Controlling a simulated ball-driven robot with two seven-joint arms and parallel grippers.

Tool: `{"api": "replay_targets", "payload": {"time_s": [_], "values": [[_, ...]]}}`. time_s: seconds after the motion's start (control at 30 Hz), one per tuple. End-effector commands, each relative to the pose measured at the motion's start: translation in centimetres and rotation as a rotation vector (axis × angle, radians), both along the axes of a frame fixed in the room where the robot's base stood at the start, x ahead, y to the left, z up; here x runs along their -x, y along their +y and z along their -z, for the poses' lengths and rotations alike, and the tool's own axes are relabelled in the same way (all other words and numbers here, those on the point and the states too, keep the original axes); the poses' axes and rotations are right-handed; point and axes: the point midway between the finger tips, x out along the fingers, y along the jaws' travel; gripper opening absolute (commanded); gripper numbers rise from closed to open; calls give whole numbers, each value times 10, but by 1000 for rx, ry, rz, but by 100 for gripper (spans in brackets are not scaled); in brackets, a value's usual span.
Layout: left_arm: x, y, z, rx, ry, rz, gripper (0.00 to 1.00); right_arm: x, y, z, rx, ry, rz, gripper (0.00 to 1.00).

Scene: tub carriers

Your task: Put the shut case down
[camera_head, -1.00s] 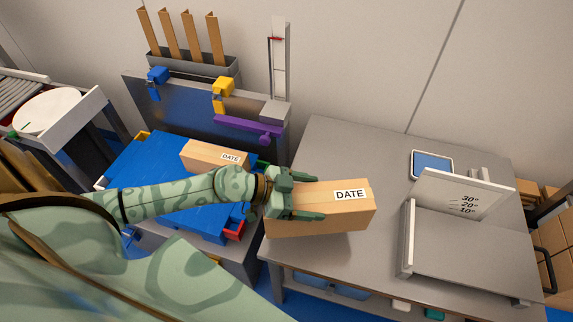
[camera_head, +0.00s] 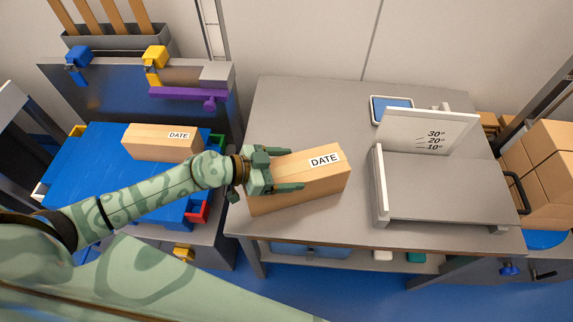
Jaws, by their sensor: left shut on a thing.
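The shut case (camera_head: 318,183) is a brown cardboard box with a white DATE label on its top. It is over the left part of the grey table (camera_head: 290,112), near the front edge. I cannot tell whether its underside touches the table. My left gripper (camera_head: 290,172) is shut on the case from its left end, with its fingers across the top and side. The left end of the case is partly hidden by the gripper. My right gripper is not in view.
A second DATE box (camera_head: 160,145) lies on the blue surface (camera_head: 80,165) at left. A grey angled stand (camera_head: 440,190) marked with degrees is right of the case. A tablet (camera_head: 392,109) lies behind it. Stacked cartons (camera_head: 545,165) are at far right.

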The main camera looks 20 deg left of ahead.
Motion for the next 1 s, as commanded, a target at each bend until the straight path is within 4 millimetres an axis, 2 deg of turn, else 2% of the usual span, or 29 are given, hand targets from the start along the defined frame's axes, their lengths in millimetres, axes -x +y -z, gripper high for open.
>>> {"api": "replay_targets", "payload": {"time_s": [0.03,0.23,0.27,0.3,0.63,0.77,1.0], "values": [[-2,0,-5,3,-7,-1,11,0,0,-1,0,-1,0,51],[-2,-1,-2,3,-7,-1,11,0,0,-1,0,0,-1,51],[0,0,1,0,-1,0,87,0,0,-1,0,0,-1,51],[0,0,0,0,-1,0,98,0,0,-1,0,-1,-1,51],[2,3,-3,-1,0,0,100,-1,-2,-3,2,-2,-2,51],[16,19,-12,-3,1,-1,100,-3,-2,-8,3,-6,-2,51],[49,60,-33,-2,4,0,100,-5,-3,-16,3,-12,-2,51]]}}
